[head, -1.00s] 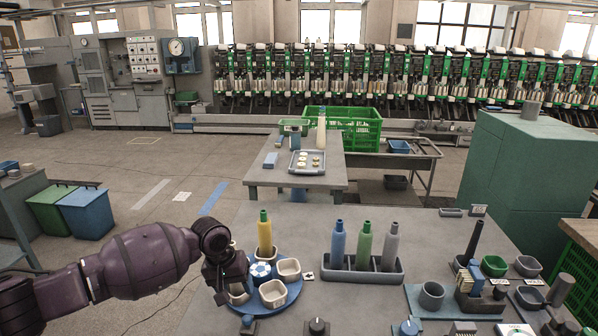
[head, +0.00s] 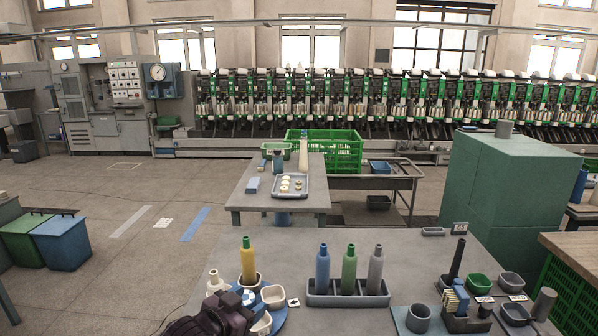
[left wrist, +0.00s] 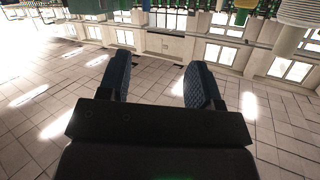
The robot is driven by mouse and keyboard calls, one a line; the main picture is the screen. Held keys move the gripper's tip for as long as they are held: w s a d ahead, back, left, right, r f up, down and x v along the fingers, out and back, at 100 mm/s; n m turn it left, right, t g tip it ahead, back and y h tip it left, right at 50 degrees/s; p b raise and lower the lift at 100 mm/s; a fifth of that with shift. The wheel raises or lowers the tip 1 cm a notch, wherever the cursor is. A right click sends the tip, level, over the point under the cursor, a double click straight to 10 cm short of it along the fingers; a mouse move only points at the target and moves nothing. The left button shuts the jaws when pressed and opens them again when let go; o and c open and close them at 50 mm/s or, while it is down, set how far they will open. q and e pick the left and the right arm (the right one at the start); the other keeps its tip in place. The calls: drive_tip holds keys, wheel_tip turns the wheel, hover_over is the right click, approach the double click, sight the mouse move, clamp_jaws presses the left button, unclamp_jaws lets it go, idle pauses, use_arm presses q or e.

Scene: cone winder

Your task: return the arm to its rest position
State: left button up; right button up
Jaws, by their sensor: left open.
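My left arm shows at the bottom of the head view, with the left gripper (head: 232,306) low beside the round blue tray (head: 275,322) and partly in front of it. In the left wrist view the two dark fingers of the left gripper (left wrist: 158,82) are apart, with nothing between them; the view past them shows tiled floor and bright windows. My right gripper is not in view.
A grey rack (head: 347,299) holds upright blue (head: 322,268), green (head: 349,268) and grey (head: 375,269) bobbins. Cups and a dark upright cone (head: 455,264) stand at the right. A farther table bears a metal tray (head: 300,195). The near table's back middle is clear.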

use_arm(q)
drive_tip(key=s+a+f+n+y, duration=0.2)
drive_tip(key=s+a+f, duration=0.3)
drive_tip(key=s, duration=0.4)
drive_tip(key=s+a+f+n+g+y, duration=0.1)
drive_tip(key=s+a+f+n+y, duration=0.1)
drive_tip(key=s+a+f, duration=0.4)
drive_tip(key=s+a+f+n+y, duration=0.3)
drive_tip(key=s+a+f, duration=0.2)
drive_tip(key=s, duration=0.9)
wheel_tip(320, 180, down, 4)
drive_tip(key=shift+a+r+y, duration=0.2)
drive_tip(key=shift+y, duration=0.1)
drive_tip(key=shift+s, duration=0.15)
